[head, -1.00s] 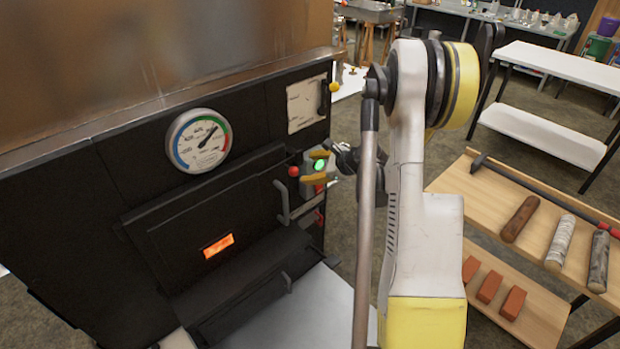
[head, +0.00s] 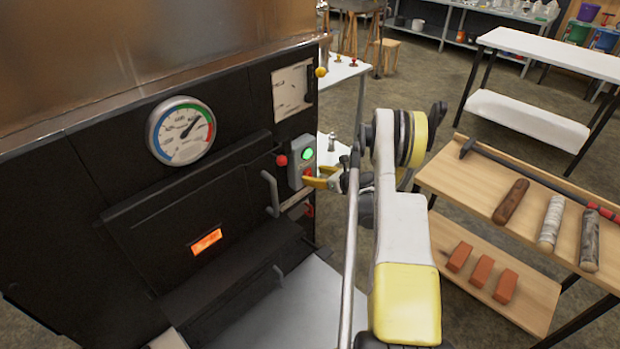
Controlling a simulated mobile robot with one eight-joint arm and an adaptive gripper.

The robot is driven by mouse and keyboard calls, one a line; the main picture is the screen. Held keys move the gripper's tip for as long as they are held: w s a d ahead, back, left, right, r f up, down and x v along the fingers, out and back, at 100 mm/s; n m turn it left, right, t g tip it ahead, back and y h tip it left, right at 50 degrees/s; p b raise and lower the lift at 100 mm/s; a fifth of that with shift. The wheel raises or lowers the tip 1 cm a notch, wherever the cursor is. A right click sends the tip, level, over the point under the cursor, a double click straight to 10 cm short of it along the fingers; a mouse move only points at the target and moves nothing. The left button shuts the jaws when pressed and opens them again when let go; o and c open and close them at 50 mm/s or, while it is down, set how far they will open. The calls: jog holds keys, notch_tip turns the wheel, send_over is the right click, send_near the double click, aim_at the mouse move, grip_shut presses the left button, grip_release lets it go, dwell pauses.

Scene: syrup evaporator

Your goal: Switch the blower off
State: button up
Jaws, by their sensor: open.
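A grey switch box (head: 295,160) is fixed to the right end of the black evaporator front. Its round green button or lamp (head: 308,154) at the top is lit. A red button (head: 307,173) is below it, partly covered by my gripper. My gripper (head: 317,178) has yellow fingers and comes from the right, with its tips at the height of the red button. It is open with nothing seen between the fingers. Whether a fingertip touches the button I cannot tell.
A red knob (head: 281,160) and a bent door handle (head: 270,193) stick out just left of the box. A round gauge (head: 181,131) is further left, above an orange-glowing window (head: 206,241). A wooden shelf (head: 450,180) with logs and bricks stands on the right.

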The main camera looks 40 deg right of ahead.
jog(key=shift+x, duration=1.3)
jog(key=shift+r, duration=0.1)
jog(key=c, duration=1.2)
jog(key=shift+o, duration=0.2)
jog(key=shift+s+f+t, duration=0.15)
jog(key=shift+f+t, duration=0.1)
jog(key=shift+t, duration=0.55)
jog(key=shift+s+t, duration=0.1)
jog(key=shift+t, duration=0.7)
jog(key=shift+c, duration=0.2)
